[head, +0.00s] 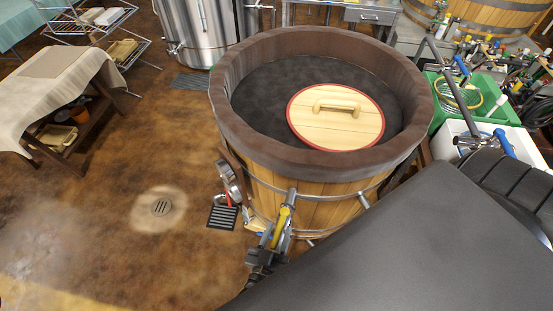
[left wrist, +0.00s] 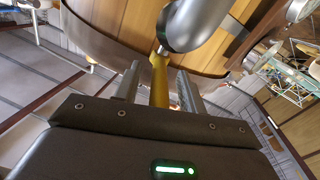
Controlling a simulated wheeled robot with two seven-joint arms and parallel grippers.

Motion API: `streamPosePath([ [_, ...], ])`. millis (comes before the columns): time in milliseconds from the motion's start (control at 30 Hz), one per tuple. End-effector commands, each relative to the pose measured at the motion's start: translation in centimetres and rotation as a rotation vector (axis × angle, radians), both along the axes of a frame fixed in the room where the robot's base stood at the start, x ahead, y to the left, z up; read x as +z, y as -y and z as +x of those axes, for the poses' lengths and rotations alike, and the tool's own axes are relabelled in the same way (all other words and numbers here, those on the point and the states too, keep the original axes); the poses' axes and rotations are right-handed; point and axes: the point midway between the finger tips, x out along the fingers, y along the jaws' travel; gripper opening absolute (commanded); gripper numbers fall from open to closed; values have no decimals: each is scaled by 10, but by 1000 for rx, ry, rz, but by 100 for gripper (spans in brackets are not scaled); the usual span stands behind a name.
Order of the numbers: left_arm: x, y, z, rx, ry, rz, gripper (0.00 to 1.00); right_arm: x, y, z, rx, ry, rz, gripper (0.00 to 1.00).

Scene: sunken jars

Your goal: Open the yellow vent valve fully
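The yellow vent valve handle (head: 283,219) is a narrow lever at the end of a metal pipe on the near side of a wooden tub (head: 320,212). It also shows in the left wrist view (left wrist: 159,80), upright in the picture below a thick grey pipe (left wrist: 190,22). My left gripper (head: 272,236) is at the lever. In the left wrist view its two fingers (left wrist: 159,88) stand on either side of the lever, with a visible gap on each side, so it is open around the lever. My right gripper is not in view.
The tub holds dark contents and a round wooden lid (head: 338,131) with a red rim. A round gauge (head: 230,180) and a floor grate (head: 222,217) are left of the valve. Green (head: 470,98) and white bins with hoses stand at the right. The floor at left is open.

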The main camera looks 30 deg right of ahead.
Motion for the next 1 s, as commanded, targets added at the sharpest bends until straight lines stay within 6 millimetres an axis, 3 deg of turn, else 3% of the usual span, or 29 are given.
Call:
streamPosePath([
  [267,-2,-6,-5,-1,-2,2,41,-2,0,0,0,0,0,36],
  [700,-3,-67,-55,-1,-1,1,41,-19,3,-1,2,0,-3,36],
  [1000,0,-83,-68,0,-1,-1,41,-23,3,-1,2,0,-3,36],
])
